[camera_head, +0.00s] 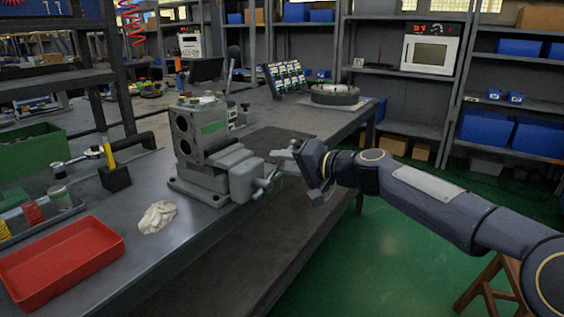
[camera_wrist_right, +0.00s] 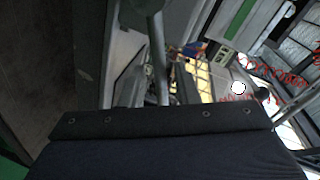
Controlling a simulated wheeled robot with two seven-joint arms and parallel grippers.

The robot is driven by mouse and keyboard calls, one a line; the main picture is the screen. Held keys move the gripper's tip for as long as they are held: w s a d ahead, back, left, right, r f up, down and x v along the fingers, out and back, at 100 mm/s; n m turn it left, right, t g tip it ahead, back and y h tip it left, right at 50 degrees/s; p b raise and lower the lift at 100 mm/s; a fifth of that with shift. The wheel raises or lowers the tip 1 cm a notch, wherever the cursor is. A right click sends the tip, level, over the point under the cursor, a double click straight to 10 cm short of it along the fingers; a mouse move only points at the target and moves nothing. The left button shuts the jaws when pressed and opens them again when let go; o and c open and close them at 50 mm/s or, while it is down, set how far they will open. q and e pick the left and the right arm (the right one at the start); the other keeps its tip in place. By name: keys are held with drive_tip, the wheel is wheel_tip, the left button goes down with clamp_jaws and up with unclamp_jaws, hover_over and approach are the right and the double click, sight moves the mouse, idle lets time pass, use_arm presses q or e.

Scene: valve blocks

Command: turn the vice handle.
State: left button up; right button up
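The grey vice (camera_head: 212,178) stands on the bench near its front edge, with a block-shaped part with round holes (camera_head: 198,130) in it. Its handle (camera_head: 264,183) is a thin bar at the vice's front right end. My right gripper (camera_head: 280,161) is at this end, close to the handle. In the right wrist view the handle bar (camera_wrist_right: 156,50) runs down between the two fingers of the right gripper (camera_wrist_right: 157,88). The fingers look apart, with some gap beside the bar; contact is hard to tell. My left gripper is not in view.
On the bench are a red tray (camera_head: 62,262), a white crumpled cloth (camera_head: 158,217), a hammer in a black stand (camera_head: 115,178) and a green bin (camera_head: 30,152). A round part (camera_head: 335,95) lies farther back. Open green floor (camera_head: 385,255) lies right of the bench.

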drive_tip(key=v, duration=0.7)
drive_tip(key=shift+s, duration=0.1)
drive_tip(key=s+d+f+g+h, duration=0.2)
drive_tip(key=s+d+f+h, duration=0.15)
drive_tip(key=s+f, duration=0.6)
drive_tip(key=s+d+f+n+g+h+p, duration=0.15)
drive_tip(key=s+d+f, duration=0.3)
drive_tip(key=s, duration=0.95)
drive_tip(key=s+d+f+g+h, duration=0.1)
drive_tip(key=s+d+f+h, duration=0.2)
drive_tip(key=s+f, duration=0.65)
wheel_tip(320, 180, up, 33)
drive_tip(key=s+p, duration=0.1)
drive_tip(key=p, duration=3)
drive_tip(key=shift+a+r+p, duration=0.15)
drive_tip(key=shift+a+p, duration=0.05)
drive_tip(key=shift+p, duration=0.1)
